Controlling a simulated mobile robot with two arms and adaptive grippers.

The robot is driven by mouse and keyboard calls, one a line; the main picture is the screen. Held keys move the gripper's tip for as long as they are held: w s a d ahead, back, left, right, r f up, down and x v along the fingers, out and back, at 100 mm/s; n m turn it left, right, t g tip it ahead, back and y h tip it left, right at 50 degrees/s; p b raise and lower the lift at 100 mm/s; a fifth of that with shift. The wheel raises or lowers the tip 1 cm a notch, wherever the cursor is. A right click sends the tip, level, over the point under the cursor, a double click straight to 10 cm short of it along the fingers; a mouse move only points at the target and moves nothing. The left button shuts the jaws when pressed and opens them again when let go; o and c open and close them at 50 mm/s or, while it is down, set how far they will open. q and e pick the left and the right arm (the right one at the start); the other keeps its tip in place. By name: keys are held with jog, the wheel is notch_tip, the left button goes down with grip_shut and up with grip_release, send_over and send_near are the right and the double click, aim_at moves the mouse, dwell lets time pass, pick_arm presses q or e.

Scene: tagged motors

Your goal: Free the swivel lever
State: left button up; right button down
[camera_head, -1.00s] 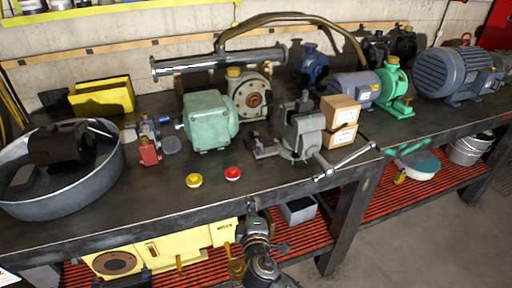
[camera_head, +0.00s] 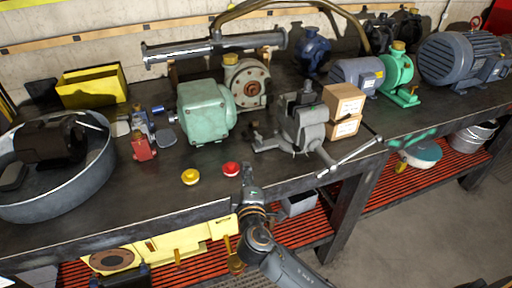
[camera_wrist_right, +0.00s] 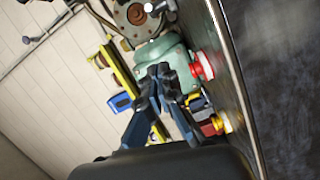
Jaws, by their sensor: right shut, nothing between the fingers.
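A grey bench vise (camera_head: 308,128) stands near the front edge of the bench. Its long silver handle bar (camera_head: 350,158) points out to the right past the edge. A small lever-like part (camera_head: 266,146) shows low at the left of the vise's base; I cannot tell for sure that it is the swivel lever. My right gripper (camera_head: 249,172) is at the bench's front edge, below and left of the vise, apart from it. In the right wrist view its fingertips (camera_wrist_right: 160,72) are together and empty. The vise does not show clearly there. My left gripper is not in view.
A red button (camera_head: 231,169) and a yellow button (camera_head: 190,177) lie left of my right gripper. A green motor (camera_head: 206,112) stands behind them. Cardboard boxes (camera_head: 344,101) are stacked right of the vise.

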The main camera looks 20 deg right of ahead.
aim_at(259, 141)
jog(key=p+x, duration=0.1)
jog(key=x, duration=0.8)
jog(key=shift+w+r+p, duration=0.1)
jog(key=shift+w+p, duration=0.15)
jog(key=shift+p, duration=0.1)
jog(key=d, duration=0.1)
jog(key=d+p, duration=0.1)
jog(key=d, duration=0.1)
jog(key=shift+d+f, duration=0.2)
jog(key=shift+f, duration=0.15)
jog(key=shift+d, duration=0.3)
jog(key=shift+f, duration=0.15)
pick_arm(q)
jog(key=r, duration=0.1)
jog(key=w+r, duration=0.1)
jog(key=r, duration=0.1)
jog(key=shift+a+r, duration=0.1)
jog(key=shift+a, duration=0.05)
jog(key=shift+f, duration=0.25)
pick_arm(e)
jog(key=shift+s+d+n+y, duration=0.15)
jog(key=shift+d+n+y, duration=0.25)
jog(key=shift+n+y, duration=0.6)
